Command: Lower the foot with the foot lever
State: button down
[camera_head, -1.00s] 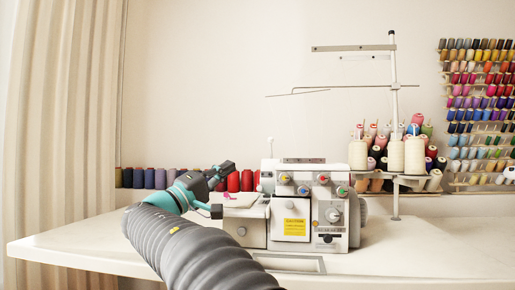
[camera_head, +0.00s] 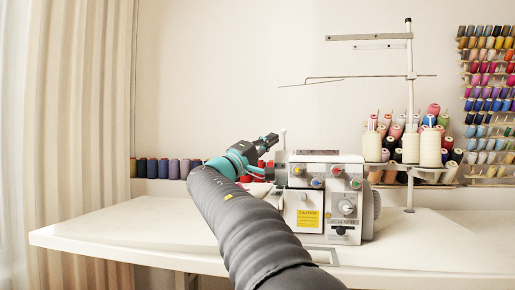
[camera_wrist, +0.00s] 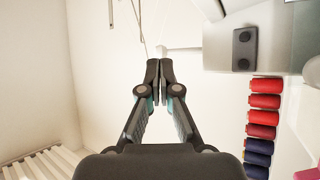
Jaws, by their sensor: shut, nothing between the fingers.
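The white sewing machine (camera_head: 325,207) stands on the table, with coloured dials and a yellow label on its front. A thin pale upright rod with a rounded top (camera_head: 284,135), which may be the foot lever, rises at its back left. My gripper (camera_head: 268,140) is just left of this rod, at about the height of the machine's top; I cannot tell whether they touch. In the wrist view my gripper (camera_wrist: 159,70) is shut and empty. A pale horizontal bar (camera_wrist: 183,48) shows just beyond the fingertips. The foot is hidden in both views.
Thread spools (camera_head: 158,169) line the wall behind the table (camera_head: 110,231); red and dark ones also show in the wrist view (camera_wrist: 262,117). Cones and a tall thread stand (camera_head: 410,100) are at right. The table's left side is clear.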

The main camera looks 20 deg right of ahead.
aim_at(284, 139)
jog(key=shift+x, duration=1.2)
jog(key=shift+r, duration=0.1)
jog(key=shift+d+r+p, duration=0.1)
jog(key=shift+p, duration=0.4)
jog(key=shift+w+n+p, duration=0.1)
jog(key=shift+n+p, duration=0.2)
